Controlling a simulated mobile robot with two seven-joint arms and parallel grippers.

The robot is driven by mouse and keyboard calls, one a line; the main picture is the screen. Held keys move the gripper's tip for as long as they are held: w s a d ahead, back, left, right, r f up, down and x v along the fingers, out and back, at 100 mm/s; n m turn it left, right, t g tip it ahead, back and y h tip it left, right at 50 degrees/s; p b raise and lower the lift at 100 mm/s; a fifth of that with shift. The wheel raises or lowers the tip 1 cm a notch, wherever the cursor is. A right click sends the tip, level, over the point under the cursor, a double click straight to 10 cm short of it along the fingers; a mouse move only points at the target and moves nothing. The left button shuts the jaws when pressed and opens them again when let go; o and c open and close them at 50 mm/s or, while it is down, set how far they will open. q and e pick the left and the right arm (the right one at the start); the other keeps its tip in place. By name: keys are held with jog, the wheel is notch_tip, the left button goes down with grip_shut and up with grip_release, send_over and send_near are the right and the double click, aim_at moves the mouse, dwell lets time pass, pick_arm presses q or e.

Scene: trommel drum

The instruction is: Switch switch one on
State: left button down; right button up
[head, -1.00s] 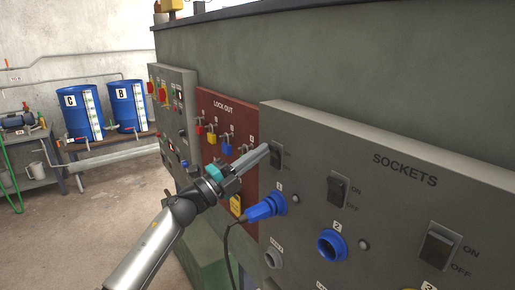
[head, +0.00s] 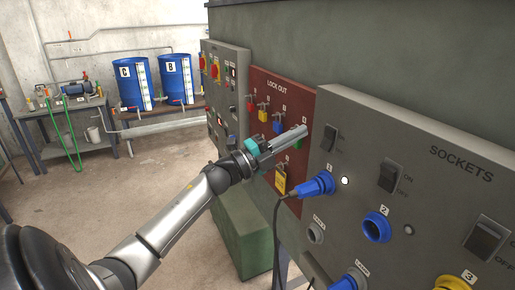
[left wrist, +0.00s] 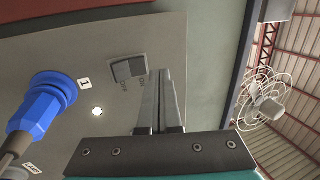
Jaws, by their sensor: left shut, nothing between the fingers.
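Switch one (head: 330,138) is a dark rocker on the grey sockets panel (head: 440,190), above the blue socket marked 1. The small round lamp (head: 345,181) beside that socket glows white. A blue plug (head: 315,185) with a dark cable sits in socket 1. My left gripper (head: 303,131) is shut and empty, its fingertips just left of switch one with a small gap in the head view. In the left wrist view switch one (left wrist: 128,69) shows left of the fingers (left wrist: 160,100), and the lamp (left wrist: 97,111) is bright. My right gripper is not in view.
A red lock-out board (head: 265,84) with several padlocks is left of the sockets panel. Switch two (head: 392,177) and another switch (head: 484,239) are to the right. Blue drums (head: 130,82) and a workbench (head: 75,103) stand at the back left, with open floor before them.

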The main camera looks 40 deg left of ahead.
pick_arm(q)
jog(key=s+a+b, duration=0.1)
jog(key=s+a, duration=0.2)
jog(key=s, duration=0.4)
jog(key=shift+s+a+f, duration=0.15)
jog(key=shift+s+f, duration=0.1)
jog(key=shift+f, duration=0.05)
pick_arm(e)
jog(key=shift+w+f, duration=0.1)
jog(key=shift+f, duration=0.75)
